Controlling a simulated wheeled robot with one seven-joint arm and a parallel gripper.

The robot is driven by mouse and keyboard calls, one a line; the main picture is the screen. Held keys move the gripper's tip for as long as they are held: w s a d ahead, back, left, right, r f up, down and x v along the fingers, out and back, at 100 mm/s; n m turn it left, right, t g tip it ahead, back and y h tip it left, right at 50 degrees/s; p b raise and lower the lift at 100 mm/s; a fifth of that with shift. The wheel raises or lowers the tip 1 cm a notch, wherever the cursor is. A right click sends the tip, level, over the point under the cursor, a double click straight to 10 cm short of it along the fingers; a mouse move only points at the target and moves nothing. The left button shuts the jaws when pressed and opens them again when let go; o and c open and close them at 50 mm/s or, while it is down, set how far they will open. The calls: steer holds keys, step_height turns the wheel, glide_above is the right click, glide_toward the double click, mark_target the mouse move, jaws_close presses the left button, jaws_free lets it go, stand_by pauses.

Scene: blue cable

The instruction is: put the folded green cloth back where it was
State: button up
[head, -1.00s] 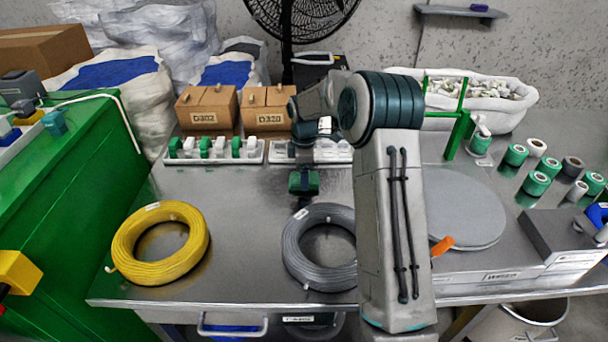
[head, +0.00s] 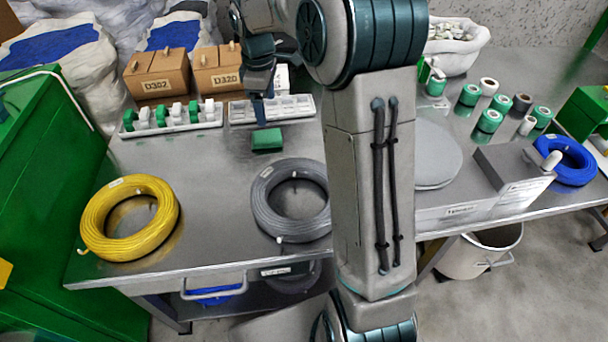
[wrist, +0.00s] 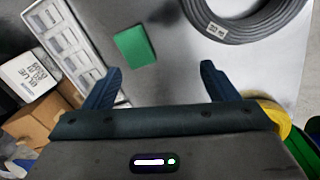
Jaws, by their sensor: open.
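The folded green cloth (head: 267,140) lies flat on the metal table, between the white tray at the back and the grey cable coil. It also shows in the wrist view (wrist: 135,46), ahead of the fingers and apart from them. My gripper (wrist: 158,82) is open with nothing between its fingers. In the head view my gripper (head: 262,108) is above the table, just behind the cloth, near the white tray's edge. The fingers are partly dark and small there.
A grey cable coil (head: 258,205) lies in front of the cloth, a yellow coil (head: 95,232) to the left. Behind are a compartmented white tray (head: 300,108), a tray of green and white pieces (head: 150,126) and cardboard boxes (head: 160,72). The table between the coils is clear.

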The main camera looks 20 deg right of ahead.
steer(key=s+m+t, duration=0.1)
steer(key=s+m, duration=1.1)
steer(key=s, duration=1.5)
steer(key=shift+s+d+f+t+y, duration=0.15)
steer(key=shift+s+d+t+y, duration=0.05)
steer(key=shift+t+y, duration=0.1)
